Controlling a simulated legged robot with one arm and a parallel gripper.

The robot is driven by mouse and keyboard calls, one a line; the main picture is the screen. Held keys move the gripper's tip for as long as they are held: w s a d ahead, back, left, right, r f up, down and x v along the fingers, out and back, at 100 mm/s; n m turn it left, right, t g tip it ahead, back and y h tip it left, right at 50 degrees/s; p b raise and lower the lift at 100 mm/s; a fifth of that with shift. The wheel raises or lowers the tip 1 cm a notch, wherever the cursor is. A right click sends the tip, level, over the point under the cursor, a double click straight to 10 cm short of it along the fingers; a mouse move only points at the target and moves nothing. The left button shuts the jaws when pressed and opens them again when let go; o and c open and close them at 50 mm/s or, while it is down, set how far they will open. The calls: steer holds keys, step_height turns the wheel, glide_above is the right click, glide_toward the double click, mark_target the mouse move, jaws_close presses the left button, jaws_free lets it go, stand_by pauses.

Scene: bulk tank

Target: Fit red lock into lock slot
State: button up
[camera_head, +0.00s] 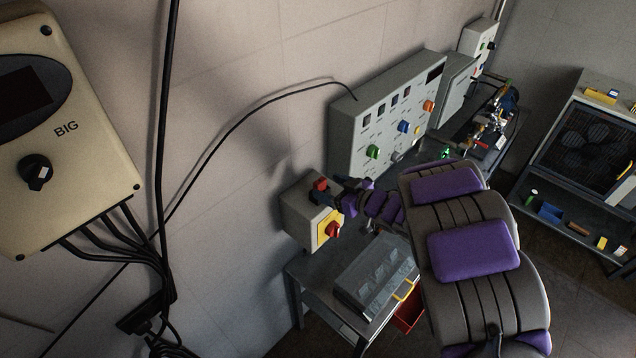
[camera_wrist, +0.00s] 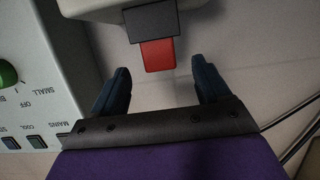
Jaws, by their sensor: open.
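The red lock (camera_wrist: 158,55) sticks out of a dark grey holder (camera_wrist: 150,22), which I take to be the lock slot, on a pale box in the wrist view. How deep it sits in the holder is hidden. My gripper (camera_wrist: 162,72) is open, with one dark finger on each side of the lock and gaps between. The fingertips reach about level with the lock's free end. In the head view the lock (camera_head: 320,184) is a small red piece on top of the wall box (camera_head: 298,215), and my gripper (camera_head: 339,193) is beside it, partly blurred into dark shapes.
The wall box carries a red rotary switch (camera_head: 333,230) on a yellow plate. A large control panel (camera_head: 345,125) with coloured knobs is on the wall close behind my gripper. Below stands a metal table (camera_head: 310,270) with a grey case (camera_head: 375,272).

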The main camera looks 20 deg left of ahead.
steer(key=v, duration=1)
steer(key=shift+d, duration=0.1)
